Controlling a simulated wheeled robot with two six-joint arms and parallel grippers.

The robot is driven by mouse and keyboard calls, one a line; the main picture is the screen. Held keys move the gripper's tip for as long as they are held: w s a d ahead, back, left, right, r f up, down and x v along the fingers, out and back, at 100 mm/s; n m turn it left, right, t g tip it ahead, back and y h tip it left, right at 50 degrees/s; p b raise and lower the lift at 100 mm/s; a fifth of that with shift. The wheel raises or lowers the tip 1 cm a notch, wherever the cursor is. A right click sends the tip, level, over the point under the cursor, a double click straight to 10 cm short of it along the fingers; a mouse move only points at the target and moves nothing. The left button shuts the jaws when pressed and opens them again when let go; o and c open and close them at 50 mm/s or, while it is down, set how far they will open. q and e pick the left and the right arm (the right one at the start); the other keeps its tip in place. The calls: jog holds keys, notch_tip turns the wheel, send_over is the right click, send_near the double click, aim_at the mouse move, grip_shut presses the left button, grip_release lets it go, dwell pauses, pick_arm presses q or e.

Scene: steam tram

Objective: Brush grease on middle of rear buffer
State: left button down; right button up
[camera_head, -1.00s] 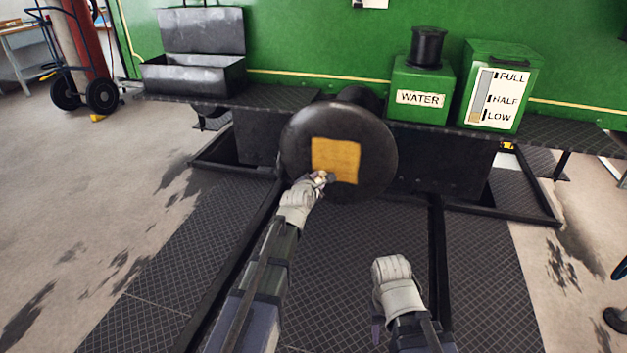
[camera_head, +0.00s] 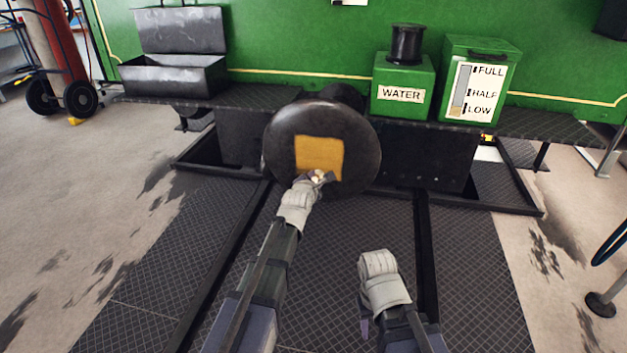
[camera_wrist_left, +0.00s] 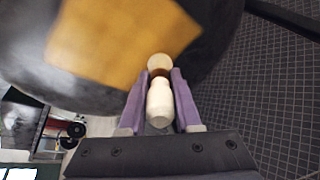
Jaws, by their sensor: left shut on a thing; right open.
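The rear buffer (camera_head: 280,150) is a large dark round disc on the front of the green vehicle. A yellow-orange square patch (camera_head: 319,156) covers its middle; it also shows in the left wrist view (camera_wrist_left: 115,40). My left gripper (camera_head: 318,178) is at the lower edge of the patch. In the left wrist view its purple fingers (camera_wrist_left: 160,90) are shut on a pale wooden handle (camera_wrist_left: 159,103), taken to be the grease brush; its bristles are not clearly seen. I cannot tell whether the brush touches the buffer. My right gripper is low, right of centre, its fingers largely hidden behind its wrist (camera_head: 380,280).
A green WATER box (camera_head: 402,75) and a green level-gauge box (camera_head: 505,60) stand on the ledge to the right. An open grey metal box (camera_head: 172,75) is on the left. A hand truck with a red cylinder (camera_head: 62,50) stands at the far left.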

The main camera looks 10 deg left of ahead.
pick_arm(q)
jog(key=shift+a, duration=1.95)
jog(key=shift+w+a, duration=0.15)
jog(key=shift+a, duration=1.8)
jog(key=s, duration=0.6)
jog(key=shift+s+a, duration=0.1)
jog(key=shift+s, duration=0.05)
jog(key=s, duration=0.2)
jog(key=shift+s, duration=0.35)
jog(key=shift+w, duration=0.1)
